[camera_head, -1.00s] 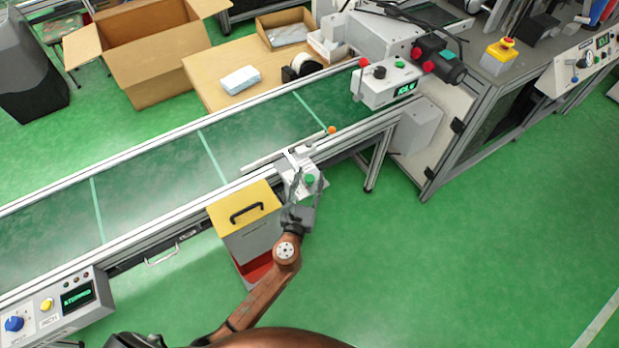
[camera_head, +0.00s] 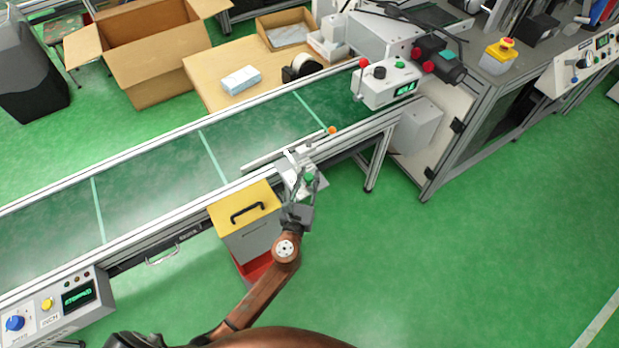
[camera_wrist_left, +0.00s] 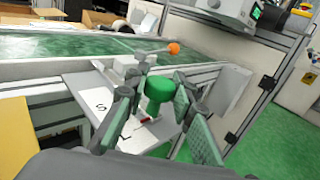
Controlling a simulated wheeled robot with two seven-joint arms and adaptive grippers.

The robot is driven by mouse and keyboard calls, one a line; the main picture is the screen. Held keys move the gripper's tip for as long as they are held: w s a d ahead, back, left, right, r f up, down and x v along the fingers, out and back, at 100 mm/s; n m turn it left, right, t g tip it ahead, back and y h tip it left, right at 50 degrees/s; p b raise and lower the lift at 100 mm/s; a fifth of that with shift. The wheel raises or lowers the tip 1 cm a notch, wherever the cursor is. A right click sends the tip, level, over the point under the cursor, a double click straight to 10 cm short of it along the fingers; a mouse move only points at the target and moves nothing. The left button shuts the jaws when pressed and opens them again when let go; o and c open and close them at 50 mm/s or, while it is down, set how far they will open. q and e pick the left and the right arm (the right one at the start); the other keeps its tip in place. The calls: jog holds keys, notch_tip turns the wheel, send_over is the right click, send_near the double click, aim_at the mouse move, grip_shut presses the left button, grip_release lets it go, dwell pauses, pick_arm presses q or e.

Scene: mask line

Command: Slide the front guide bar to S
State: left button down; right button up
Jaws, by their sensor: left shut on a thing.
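The front guide bar (camera_head: 268,160) is a thin pale bar along the near edge of the conveyor, with an orange tip (camera_head: 332,130) at its right end. Its bracket carries a green knob (camera_head: 309,177), also seen in the wrist view (camera_wrist_left: 160,88). A white plate (camera_wrist_left: 97,101) under the knob is marked S and L, with a small red mark near the knob's base, closer to L than to S. My left gripper (camera_head: 306,186) is shut on the green knob, its fingers on either side of it. My right gripper is not in view.
The green conveyor belt (camera_head: 165,165) runs behind the bar. A yellow-topped bin (camera_head: 245,205) stands just left of my left gripper. A control box (camera_head: 60,300) is at the lower left and a machine (camera_head: 388,85) at the right. Green floor at the right is free.

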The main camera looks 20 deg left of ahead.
aim_at(300, 169)
pick_arm(q)
jog(key=w+a, duration=0.1)
jog(key=a, duration=0.1)
jog(key=w+a, duration=0.2)
jog(key=shift+p, duration=0.35)
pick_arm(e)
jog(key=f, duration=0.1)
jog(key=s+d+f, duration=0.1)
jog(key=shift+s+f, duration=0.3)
pick_arm(q)
jog(key=c, duration=1.7)
grip_release()
jog(key=shift+a, duration=0.1)
jog(key=shift+o, duration=0.2)
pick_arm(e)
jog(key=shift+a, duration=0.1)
pick_arm(q)
jog(key=shift+s, duration=0.45)
jog(key=s+d, duration=0.1)
jog(key=s, duration=1)
jog(key=shift+d, duration=0.3)
